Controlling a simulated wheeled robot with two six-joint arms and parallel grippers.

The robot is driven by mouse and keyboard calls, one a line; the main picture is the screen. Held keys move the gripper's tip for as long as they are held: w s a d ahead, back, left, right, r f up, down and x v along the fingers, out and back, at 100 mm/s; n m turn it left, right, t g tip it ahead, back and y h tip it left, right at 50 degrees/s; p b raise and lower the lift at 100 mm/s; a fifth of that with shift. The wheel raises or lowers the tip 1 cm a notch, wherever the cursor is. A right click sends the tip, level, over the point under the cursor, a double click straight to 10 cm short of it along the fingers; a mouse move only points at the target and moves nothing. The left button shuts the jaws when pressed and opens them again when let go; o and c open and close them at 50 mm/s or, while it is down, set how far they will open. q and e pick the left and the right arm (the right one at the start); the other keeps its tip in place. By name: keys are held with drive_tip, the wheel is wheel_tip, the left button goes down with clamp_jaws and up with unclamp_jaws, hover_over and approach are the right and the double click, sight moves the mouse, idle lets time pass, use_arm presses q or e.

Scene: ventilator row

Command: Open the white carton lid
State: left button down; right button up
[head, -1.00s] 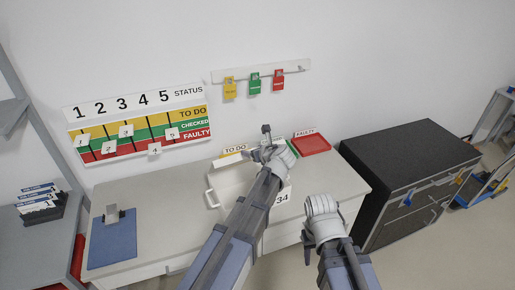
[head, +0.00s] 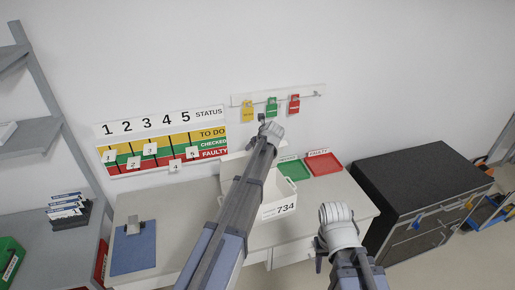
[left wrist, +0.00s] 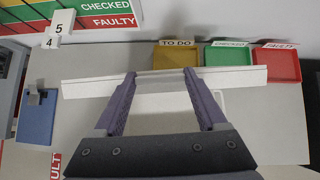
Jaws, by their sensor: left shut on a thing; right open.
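The white carton (head: 280,209), marked 734, stands on the grey bench, partly hidden behind my left arm. Its white lid (head: 233,163) shows as a raised panel left of that arm. In the left wrist view the lid (left wrist: 90,88) is a wide white strip across the jaws. My left gripper (left wrist: 160,78) is shut on the lid's edge, one finger near each side of its middle. In the head view my left gripper (head: 263,119) is small and partly hidden. My right gripper (head: 320,258) is open and empty, at the bench's front edge, right of the carton.
A yellow TO DO tray (left wrist: 175,56), a green tray (head: 293,170) and a red FAULTY tray (head: 324,164) stand behind the carton. A blue clipboard (head: 134,250) lies on the bench's left. A dark cabinet (head: 425,190) stands at right. Tags hang on the wall rail (head: 278,95).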

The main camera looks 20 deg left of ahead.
idle(0.9)
use_arm(q)
unclamp_jaws()
drive_tip(key=p+v, duration=0.5)
drive_tip(key=v, duration=0.2)
drive_tip(key=shift+s+r+p, duration=0.15)
drive_tip(key=shift+r+p, duration=0.2)
drive_tip(key=shift+d, duration=0.1)
